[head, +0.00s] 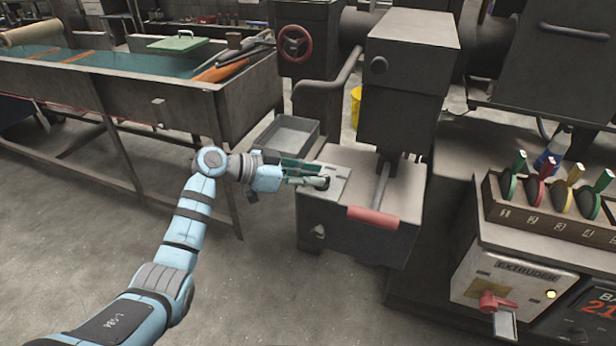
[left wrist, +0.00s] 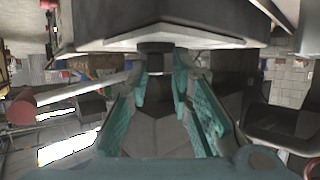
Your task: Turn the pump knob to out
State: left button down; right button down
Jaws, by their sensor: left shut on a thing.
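My left gripper (head: 316,180) reaches in from the left over the grey machine block (head: 345,235), at the light plate (head: 340,186) on its top. In the left wrist view my teal fingers (left wrist: 161,78) are shut on a short dark round knob (left wrist: 155,47), one finger on each side. The knob is mostly hidden by the fingers in the head view. I cannot read any out mark or the way the knob points. My right gripper is not in view.
A red-handled lever (head: 373,217) stands just right of my left gripper. A grey tray (head: 290,135) is behind it, and a long trough bench (head: 190,105) is at the left. A rack (head: 545,215) of coloured paddles and an extruder switch box (head: 510,285) are at the right.

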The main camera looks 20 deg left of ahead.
pick_arm(q)
jog(key=c, duration=1.6)
grip_release()
jog(key=shift+s+d+f, duration=0.2)
jog(key=shift+d+f, duration=0.05)
jog(key=shift+f, duration=0.1)
jog(key=shift+d+r, duration=0.15)
jog(key=shift+w+a+r, duration=0.1)
jog(key=shift+a, duration=0.1)
jog(key=v, duration=1.2)
